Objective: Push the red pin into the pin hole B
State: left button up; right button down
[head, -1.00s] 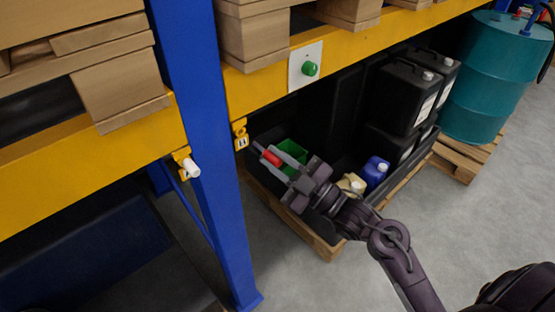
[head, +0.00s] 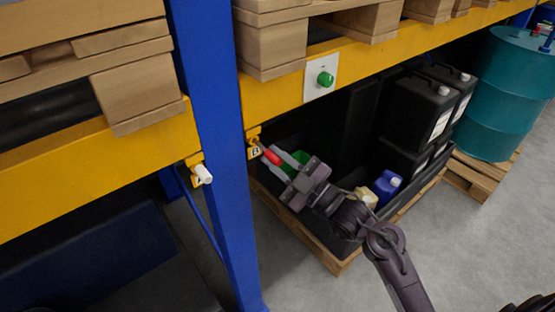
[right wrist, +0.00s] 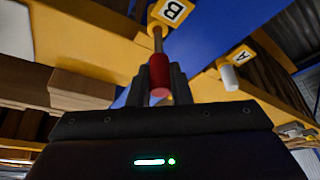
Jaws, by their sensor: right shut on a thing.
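My right gripper (head: 286,165) is shut on the red pin (head: 271,157) below the yellow beam. In the right wrist view the red pin's grip (right wrist: 159,74) sits between the two dark fingers (right wrist: 160,86), and its metal shaft points away toward the bracket of pin hole B. The yellow bracket of pin hole B (head: 253,135) is on the blue post, and its B label (right wrist: 172,10) shows at the top of the wrist view. The shaft's tip is at or very near this bracket; I cannot tell whether it is in the hole. My left gripper is out of view.
A white pin (head: 203,174) sits in the bracket labelled A (right wrist: 241,55) left of the blue post (head: 226,200). A green button (head: 325,79) is on the beam. Behind my gripper are a green box (head: 301,158), black canisters (head: 425,105) and a blue jug (head: 388,184).

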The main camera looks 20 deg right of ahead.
aim_at(263, 147)
jog(key=shift+w+a+b, duration=0.2)
jog(key=shift+w+a, duration=0.1)
jog(key=shift+w, duration=0.45)
jog(key=shift+w+a+b, duration=0.25)
jog(key=shift+w, duration=0.5)
jog(key=shift+w+a+b, duration=0.2)
jog(key=shift+w+a, duration=0.1)
jog(key=shift+w, duration=0.45)
dwell(1.8)
jog(key=c, duration=1.8)
grip_release()
jog(key=o, duration=0.5)
jog(key=shift+w, duration=0.1)
jog(key=shift+o, duration=0.2)
jog(key=v, duration=0.9)
jog(key=shift+f, duration=0.15)
